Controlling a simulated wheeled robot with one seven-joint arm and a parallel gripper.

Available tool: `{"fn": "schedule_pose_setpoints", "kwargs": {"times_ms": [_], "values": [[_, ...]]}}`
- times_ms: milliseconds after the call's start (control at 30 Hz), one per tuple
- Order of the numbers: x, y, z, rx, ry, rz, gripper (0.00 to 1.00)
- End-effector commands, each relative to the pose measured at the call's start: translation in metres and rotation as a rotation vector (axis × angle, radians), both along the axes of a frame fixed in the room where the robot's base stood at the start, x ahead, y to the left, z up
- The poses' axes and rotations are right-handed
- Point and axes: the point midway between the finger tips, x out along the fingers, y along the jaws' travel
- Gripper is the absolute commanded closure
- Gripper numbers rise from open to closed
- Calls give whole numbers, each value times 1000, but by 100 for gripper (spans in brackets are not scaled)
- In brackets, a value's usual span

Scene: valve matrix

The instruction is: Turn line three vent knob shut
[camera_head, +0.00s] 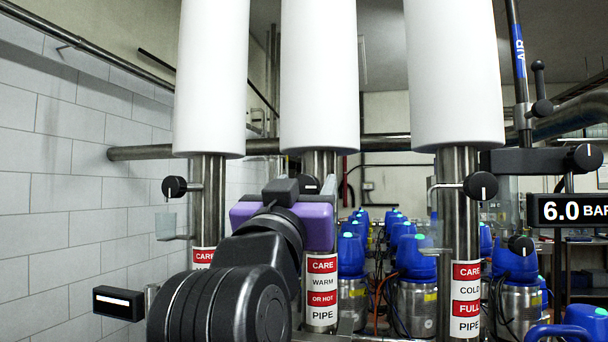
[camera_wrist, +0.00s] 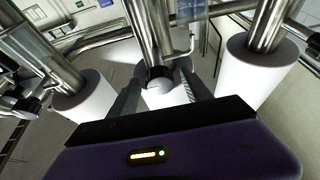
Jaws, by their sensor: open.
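Three black vent knobs show in the head view, each on a steel pipe under a white column: a left knob (camera_head: 174,187), a middle knob (camera_head: 310,184) and a right knob (camera_head: 481,186). No number tells me which is line three. My gripper (camera_wrist: 161,96) is open at the middle pipe. In the wrist view a dark knob (camera_wrist: 158,75) with a pale line lies between or just beyond the fingers; I cannot tell if they touch it. In the head view my purple gripper body hides the fingers and covers part of the middle pipe (camera_head: 319,165).
A 6.0 bar display (camera_head: 570,209) and another black knob (camera_head: 587,157) are at far right. A tiled wall (camera_head: 60,160) bounds the left.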

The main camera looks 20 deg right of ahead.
Motion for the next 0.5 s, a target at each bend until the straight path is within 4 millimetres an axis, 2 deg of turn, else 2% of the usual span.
{"fn": "schedule_pose_setpoints", "kwargs": {"times_ms": [133, 400, 433, 500], "values": [[7, -6, 5, -1, 0, 0, 43], [9, -7, 4, -1, -1, 1, 43], [9, -6, 4, -1, -1, 1, 45], [9, -6, 4, -1, -1, 1, 59]]}}
